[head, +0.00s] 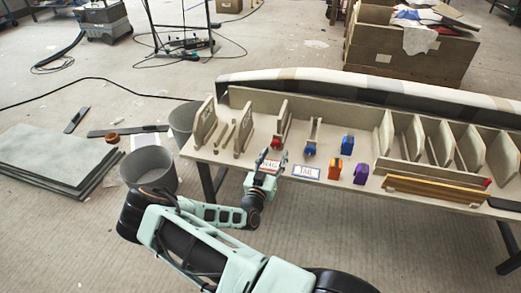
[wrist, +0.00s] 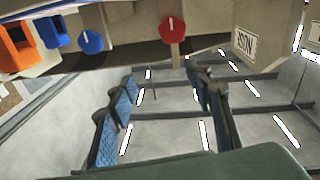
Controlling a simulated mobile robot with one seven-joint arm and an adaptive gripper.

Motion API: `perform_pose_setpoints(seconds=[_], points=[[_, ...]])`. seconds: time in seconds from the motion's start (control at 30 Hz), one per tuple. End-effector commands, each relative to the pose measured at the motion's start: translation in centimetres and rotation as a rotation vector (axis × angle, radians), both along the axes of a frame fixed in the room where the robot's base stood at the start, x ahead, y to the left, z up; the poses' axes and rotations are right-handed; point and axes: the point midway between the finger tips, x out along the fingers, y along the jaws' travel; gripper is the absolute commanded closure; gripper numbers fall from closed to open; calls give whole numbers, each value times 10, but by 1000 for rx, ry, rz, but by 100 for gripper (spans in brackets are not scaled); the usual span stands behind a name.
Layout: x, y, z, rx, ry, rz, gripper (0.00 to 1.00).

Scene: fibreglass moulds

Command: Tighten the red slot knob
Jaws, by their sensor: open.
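The red slot knob (head: 275,144) sits low on an upright panel of the mould bench in the head view, partly hidden behind my gripper (head: 268,162). In the wrist view the red knob (wrist: 171,30) is at the top, many-sided, with a pale mark on its face standing nearly upright in the picture. My gripper (wrist: 160,80) has its two blue-padded fingers spread wide with nothing between them. The knob lies beyond the fingertips, apart from them, roughly in line with the gap.
A blue knob (head: 310,150) is right of the red one; it also shows in the wrist view (wrist: 91,41). Orange (head: 334,169) and purple (head: 361,174) blocks stand by the bench's front edge. Upright panels flank the knobs. A grey bucket (head: 149,168) stands left of the bench.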

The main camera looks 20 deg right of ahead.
Motion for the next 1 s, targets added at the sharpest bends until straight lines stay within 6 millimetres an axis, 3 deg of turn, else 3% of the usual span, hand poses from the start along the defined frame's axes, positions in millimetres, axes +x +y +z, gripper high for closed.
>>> perform_pose_setpoints(seconds=[0.03,0.2,0.37,0.73,1.0], points=[[-2,3,-17,-49,58,28,53],[-2,7,-38,-126,150,74,53],[14,-4,-39,-130,153,75,53],[70,-41,-39,-126,150,75,53],[85,-52,-38,-127,152,75,53]])
